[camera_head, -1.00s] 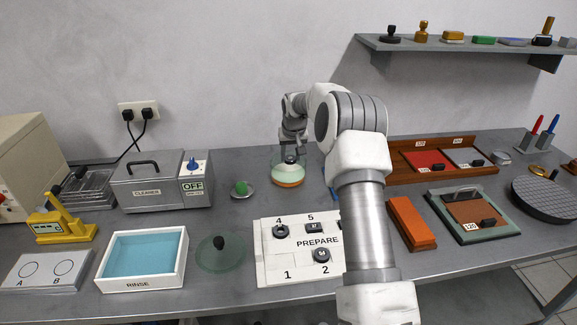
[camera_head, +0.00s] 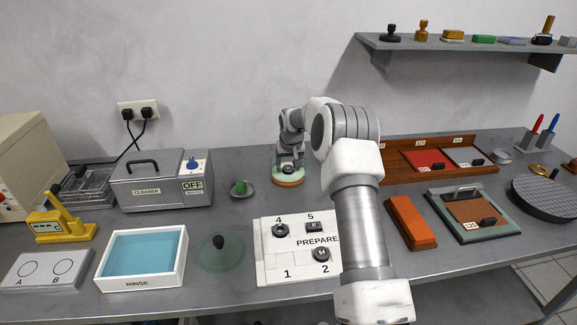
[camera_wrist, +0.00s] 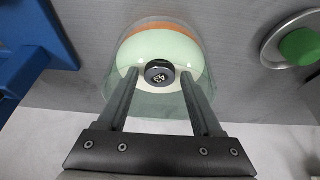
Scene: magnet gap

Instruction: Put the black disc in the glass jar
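The glass jar (camera_head: 287,181) stands at the back middle of the bench, with pale green and orange inside. It also shows in the wrist view (camera_wrist: 192,50). The black disc (camera_wrist: 159,72), marked 43, lies flat inside the jar's outline, over the pale inside. My gripper (camera_wrist: 159,75) reaches down to the jar with its fingers on either side of the disc. A narrow gap shows between each finger and the disc, so the gripper looks open. In the head view my gripper (camera_head: 289,160) partly hides the jar's top.
A glass lid (camera_head: 221,252) with a black knob lies in front. A PREPARE board (camera_head: 272,258) holds several dark pieces. A small dish (camera_head: 249,192) with a green item sits left of the jar. A cleaner (camera_head: 150,188) and rinse tray (camera_head: 178,284) stand further left.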

